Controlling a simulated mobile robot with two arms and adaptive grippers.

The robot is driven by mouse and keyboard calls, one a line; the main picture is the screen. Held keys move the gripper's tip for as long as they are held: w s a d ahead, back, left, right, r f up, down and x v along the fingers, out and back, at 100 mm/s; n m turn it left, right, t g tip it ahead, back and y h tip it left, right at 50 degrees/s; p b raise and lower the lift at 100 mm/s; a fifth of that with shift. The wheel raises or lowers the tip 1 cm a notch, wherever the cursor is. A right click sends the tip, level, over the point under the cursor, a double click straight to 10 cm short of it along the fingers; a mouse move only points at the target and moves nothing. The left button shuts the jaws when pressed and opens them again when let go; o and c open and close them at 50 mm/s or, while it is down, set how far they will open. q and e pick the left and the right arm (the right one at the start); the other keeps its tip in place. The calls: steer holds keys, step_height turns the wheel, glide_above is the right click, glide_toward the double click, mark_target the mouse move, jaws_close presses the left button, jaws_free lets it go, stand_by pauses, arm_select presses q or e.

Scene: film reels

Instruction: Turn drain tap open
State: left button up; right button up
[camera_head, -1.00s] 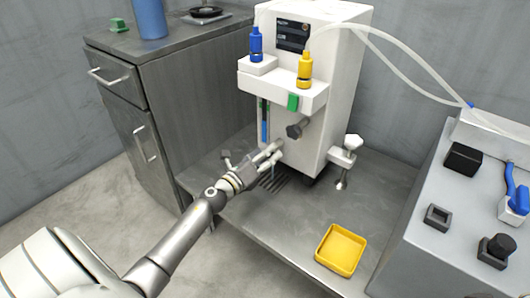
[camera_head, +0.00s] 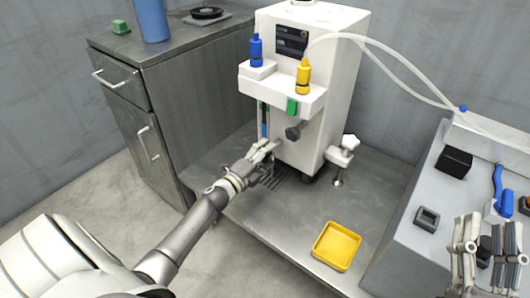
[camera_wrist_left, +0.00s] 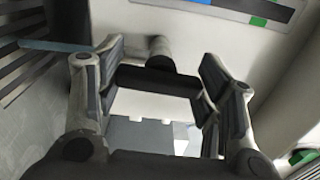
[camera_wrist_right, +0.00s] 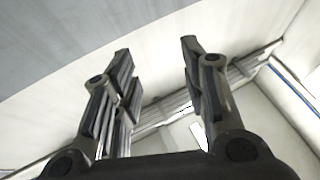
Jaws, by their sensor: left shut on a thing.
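My left gripper (camera_head: 268,150) is at the lower front of the white machine (camera_head: 318,100). In the left wrist view its fingers are shut on the drain tap (camera_wrist_left: 155,82), a black crossbar handle with a round stem running to the white panel. The handle lies crosswise between the two fingers. In the head view the gripper hides most of the tap. My right gripper (camera_head: 478,245) is open and empty, above the grey console at the lower right. Its fingers stand wide apart in the right wrist view (camera_wrist_right: 158,60).
A black knob (camera_head: 293,133) sticks out just above my left gripper. A slotted drain (camera_head: 275,180) lies below it. A yellow tray (camera_head: 337,247) stands on the metal bench. Blue (camera_head: 256,50) and yellow (camera_head: 303,77) bottles sit on the machine's shelf. The grey console (camera_head: 405,225) is at right.

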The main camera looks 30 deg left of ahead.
arm_select(q)
steer(key=shift+n, duration=0.5)
arm_select(e)
steer(key=shift+w+f+g+h, duration=0.2)
steer(key=shift+f+g, duration=0.05)
steer(key=shift+f, duration=0.25)
steer(key=shift+w+f+g+h, duration=0.2)
steer(key=shift+f+g, duration=0.05)
steer(key=shift+f, duration=0.25)
arm_select(q)
steer(key=o, duration=1)
steer(key=shift+s, duration=0.1)
steer(key=s, duration=0.8)
steer(key=s+a, duration=0.1)
steer(key=s, duration=0.3)
